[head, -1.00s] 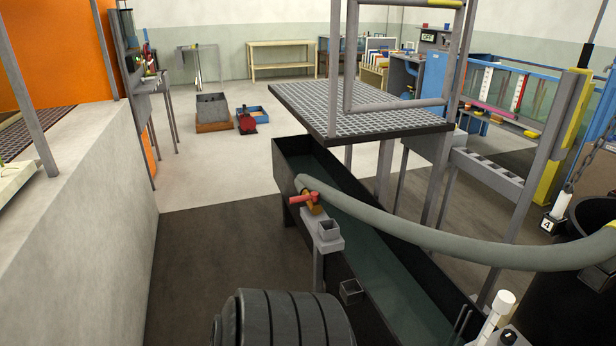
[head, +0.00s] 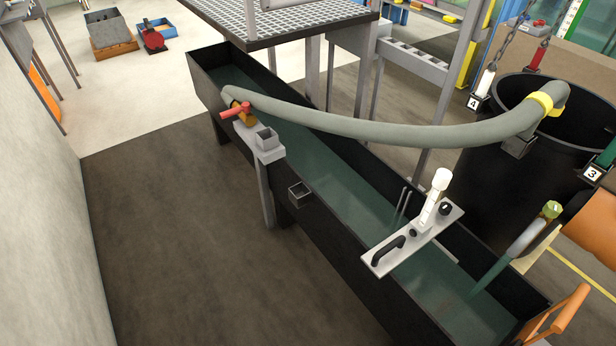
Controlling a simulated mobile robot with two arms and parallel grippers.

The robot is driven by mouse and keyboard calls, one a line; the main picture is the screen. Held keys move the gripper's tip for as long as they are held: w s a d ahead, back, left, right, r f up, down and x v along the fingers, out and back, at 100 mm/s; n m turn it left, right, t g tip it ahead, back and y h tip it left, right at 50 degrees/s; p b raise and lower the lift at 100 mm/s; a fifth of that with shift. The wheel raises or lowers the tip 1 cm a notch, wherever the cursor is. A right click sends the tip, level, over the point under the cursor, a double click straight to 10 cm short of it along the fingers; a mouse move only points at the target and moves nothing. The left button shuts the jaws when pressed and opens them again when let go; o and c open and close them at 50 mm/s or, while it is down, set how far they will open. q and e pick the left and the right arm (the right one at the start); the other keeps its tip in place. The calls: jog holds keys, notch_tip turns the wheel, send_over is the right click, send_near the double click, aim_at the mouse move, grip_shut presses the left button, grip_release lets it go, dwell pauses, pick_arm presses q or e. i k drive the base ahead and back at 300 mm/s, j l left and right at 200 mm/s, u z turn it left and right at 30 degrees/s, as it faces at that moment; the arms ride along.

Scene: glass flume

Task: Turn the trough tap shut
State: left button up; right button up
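The trough tap (head: 240,112) has a red lever handle and an orange-brown body. It sits at the left rim of the long black trough (head: 345,262), near its far end. The handle points to the left, out over the floor. A thick grey hose (head: 385,128) starts at the tap and arches right to a black tub. Dark greenish water (head: 350,195) lies in the trough. Neither of my grippers is in view, and nothing touches the tap handle.
A grey post with a small open box (head: 266,138) stands close beside the tap. A white plate with a black handle (head: 410,240) spans the trough. The black tub (head: 490,165) stands right. The dark floor (head: 190,230) left of the trough is clear; a pale wall (head: 40,210) bounds it.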

aim_at(552, 210)
jog(key=z, duration=1.55)
